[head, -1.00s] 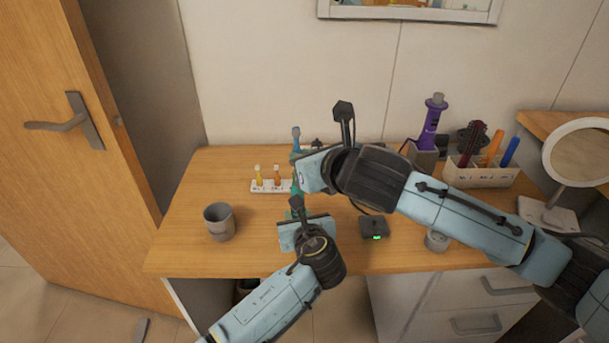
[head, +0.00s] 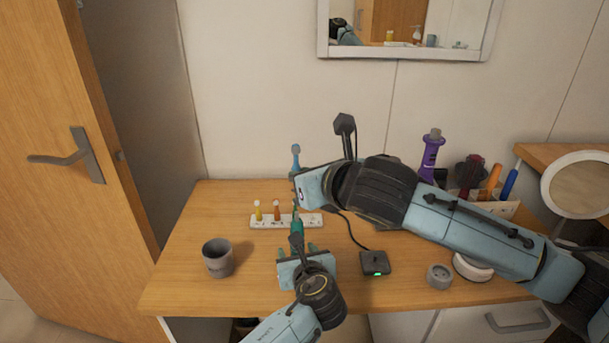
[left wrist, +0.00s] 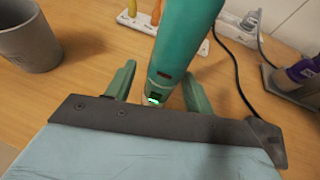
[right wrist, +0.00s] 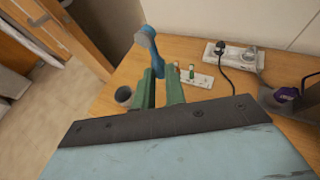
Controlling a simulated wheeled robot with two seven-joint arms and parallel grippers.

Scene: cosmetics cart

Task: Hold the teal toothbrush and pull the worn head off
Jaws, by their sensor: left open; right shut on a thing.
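The toothbrush has a teal handle (head: 297,224) and a blue head (head: 295,153), and it stands roughly upright. My right gripper (right wrist: 160,80) is shut on its upper part, and the blue head (right wrist: 146,42) sticks out past the fingers. The right gripper hides the middle of the brush in the head view. My left gripper (left wrist: 158,88) is open, with a finger on each side of the lower handle (left wrist: 183,45). A small green light shows low on the handle. I cannot tell whether the left fingers touch it.
A white rack (head: 262,222) with yellow and orange heads lies behind the brush. A grey cup (head: 218,262) stands left. A black box (head: 375,262) with a green light and cable, and a grey round item (head: 438,276), are right. A purple device (head: 431,155) stands farther back.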

